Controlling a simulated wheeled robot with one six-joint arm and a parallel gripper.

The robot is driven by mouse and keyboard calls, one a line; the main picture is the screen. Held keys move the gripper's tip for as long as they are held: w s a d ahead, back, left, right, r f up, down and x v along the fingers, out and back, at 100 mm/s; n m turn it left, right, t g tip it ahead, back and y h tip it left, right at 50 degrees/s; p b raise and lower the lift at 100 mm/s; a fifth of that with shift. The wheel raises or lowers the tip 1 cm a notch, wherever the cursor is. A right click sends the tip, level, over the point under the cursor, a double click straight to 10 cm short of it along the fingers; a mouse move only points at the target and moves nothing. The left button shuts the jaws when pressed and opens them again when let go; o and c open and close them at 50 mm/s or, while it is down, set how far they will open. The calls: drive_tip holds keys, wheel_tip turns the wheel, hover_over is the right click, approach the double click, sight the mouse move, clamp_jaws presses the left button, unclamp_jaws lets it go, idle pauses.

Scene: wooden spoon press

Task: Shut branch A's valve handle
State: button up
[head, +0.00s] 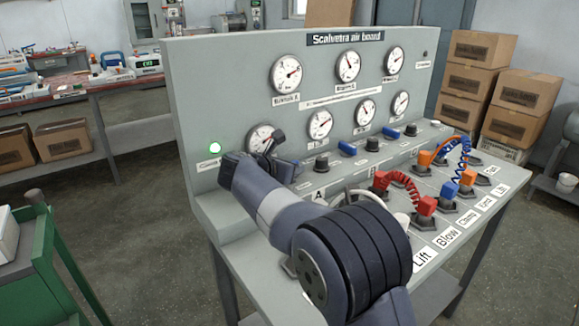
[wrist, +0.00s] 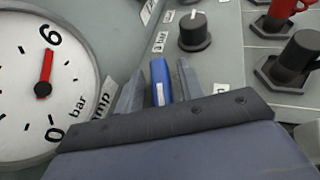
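Branch A's blue valve handle (wrist: 160,82) stands between the two fingers of my gripper (wrist: 160,72) in the wrist view. Narrow gaps show on both sides of the handle, so the fingers look open around it, apart from it. In the head view my gripper (head: 284,160) is at the board's left end, behind the "A" label (head: 320,194), and mostly hides this handle. A black knob (head: 321,162) is just right of the gripper; it also shows in the wrist view (wrist: 194,30). The gauge (wrist: 45,75) beside the gripper has its red needle pointing up.
Other blue handles (head: 348,148) and black knobs (head: 372,144) line the shelf to the right. Red (head: 402,180) and blue coiled hoses (head: 464,160) join fittings farther right. A green lamp (head: 215,148) is lit. The upright gauge panel (head: 225,90) stands close behind my gripper.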

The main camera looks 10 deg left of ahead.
drive_tip(key=p+v, duration=0.1)
drive_tip(key=v, duration=0.9)
drive_tip(key=shift+s+a+r, duration=0.1)
drive_tip(key=shift+s+r, duration=0.05)
drive_tip(key=shift+s, duration=0.2)
drive_tip(key=shift+o, duration=0.4)
